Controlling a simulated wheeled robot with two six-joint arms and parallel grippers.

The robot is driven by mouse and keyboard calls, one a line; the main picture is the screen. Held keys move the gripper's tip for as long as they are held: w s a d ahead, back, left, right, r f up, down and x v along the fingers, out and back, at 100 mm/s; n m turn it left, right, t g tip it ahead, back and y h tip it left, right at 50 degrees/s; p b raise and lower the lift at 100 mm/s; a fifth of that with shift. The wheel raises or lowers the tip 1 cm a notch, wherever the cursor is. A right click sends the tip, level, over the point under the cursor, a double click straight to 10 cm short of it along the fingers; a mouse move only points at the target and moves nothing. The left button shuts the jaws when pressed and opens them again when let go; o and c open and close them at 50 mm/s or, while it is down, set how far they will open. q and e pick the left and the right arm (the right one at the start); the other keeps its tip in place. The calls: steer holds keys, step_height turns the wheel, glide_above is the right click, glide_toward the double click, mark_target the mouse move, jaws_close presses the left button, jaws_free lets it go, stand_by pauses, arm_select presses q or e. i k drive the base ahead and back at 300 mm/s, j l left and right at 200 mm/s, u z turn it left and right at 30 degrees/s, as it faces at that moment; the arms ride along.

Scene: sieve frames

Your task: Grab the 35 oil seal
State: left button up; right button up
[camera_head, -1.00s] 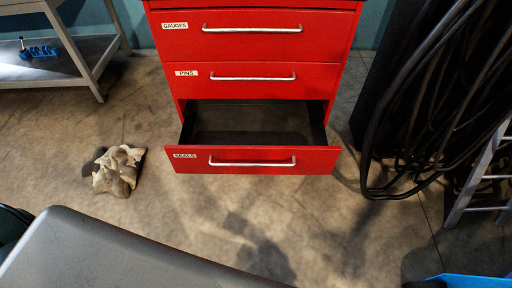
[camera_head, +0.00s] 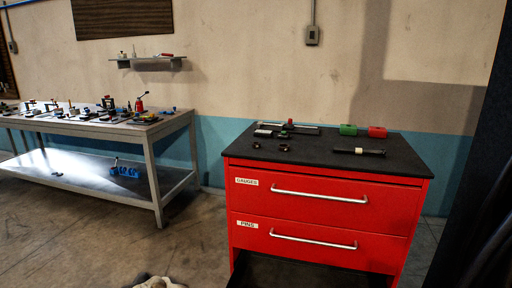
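Two small dark rings lie on the black top of the red cabinet (camera_head: 400,163): one ring (camera_head: 256,145) near its front left, the other ring (camera_head: 284,147) just right of it. They may be oil seals, but no size marking can be read. The drawers labelled GAUGES (camera_head: 300,192) and PINS (camera_head: 300,237) are shut. Below them is the dark open space of the lowest drawer (camera_head: 310,271), cut off by the frame's bottom edge.
A workbench (camera_head: 150,127) with several tools stands left. Dark cables hang at right. Floor between is mostly clear.

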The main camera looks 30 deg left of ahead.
mark_target(255, 145)
steer(key=i+l+u, duration=0.1)
steer(key=u, duration=1.45)
steer(key=i+l, duration=0.1)
